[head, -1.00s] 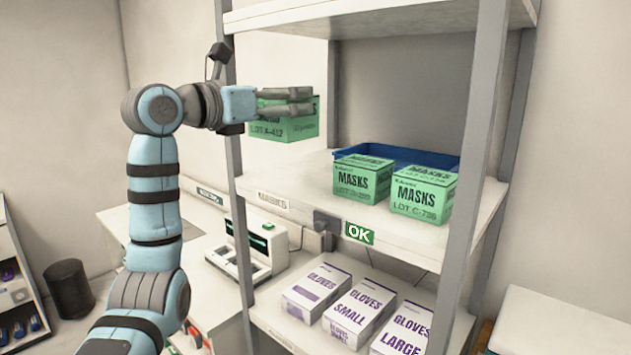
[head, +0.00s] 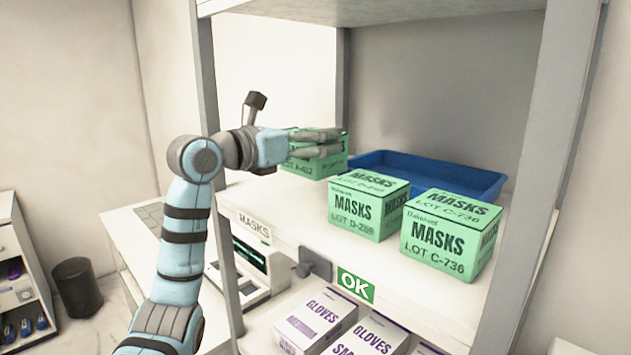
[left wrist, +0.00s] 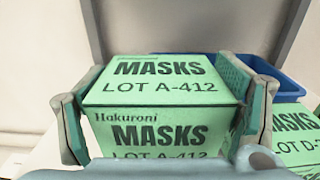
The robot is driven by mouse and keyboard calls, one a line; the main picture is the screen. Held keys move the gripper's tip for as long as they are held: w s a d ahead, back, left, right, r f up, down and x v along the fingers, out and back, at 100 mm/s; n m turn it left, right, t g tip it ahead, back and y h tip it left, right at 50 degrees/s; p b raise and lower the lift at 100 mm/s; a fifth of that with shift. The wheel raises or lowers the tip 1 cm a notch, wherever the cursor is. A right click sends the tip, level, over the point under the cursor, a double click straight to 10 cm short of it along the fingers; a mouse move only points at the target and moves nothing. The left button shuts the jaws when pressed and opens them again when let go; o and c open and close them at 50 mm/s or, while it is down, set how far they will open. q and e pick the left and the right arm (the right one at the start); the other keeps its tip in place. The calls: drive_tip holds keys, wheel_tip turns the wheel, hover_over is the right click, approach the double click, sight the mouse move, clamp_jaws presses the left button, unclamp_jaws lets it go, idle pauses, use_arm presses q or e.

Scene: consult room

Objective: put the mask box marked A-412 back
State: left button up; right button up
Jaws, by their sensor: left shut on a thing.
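The green mask box marked LOT A-412 (head: 318,168) is in my left gripper (head: 325,146), at the left part of the masks shelf (head: 300,210). In the left wrist view the fingers clasp the A-412 box (left wrist: 165,90) on both sides, and its label is readable. In the head view the fingers and wrist partly cover it. I cannot tell whether its underside touches the shelf. To its right stand a green mask box marked LOT D (head: 365,205), its number hard to read, and one marked LOT C-736 (head: 450,235). My right gripper is not in view.
A blue tray (head: 485,180) lies behind the mask boxes. Grey shelf posts (head: 545,160) stand at the sides. Glove boxes (head: 315,318) sit on the shelf below. A green OK sign (head: 356,286) is on the shelf's front edge.

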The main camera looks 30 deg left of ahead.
sight(298, 169)
use_arm(q)
drive_tip(key=s+f, duration=0.2)
drive_tip(key=f, duration=0.1)
wheel_tip(298, 169, down, 2)
drive_tip(key=shift+w+f, duration=0.1)
drive_tip(key=shift+f, duration=0.1)
drive_tip(key=shift+w+f, duration=0.15)
drive_tip(key=shift+w, duration=0.35)
drive_tip(key=o, duration=1.1)
drive_tip(key=shift+o, duration=0.6)
drive_tip(key=shift+s, duration=0.35)
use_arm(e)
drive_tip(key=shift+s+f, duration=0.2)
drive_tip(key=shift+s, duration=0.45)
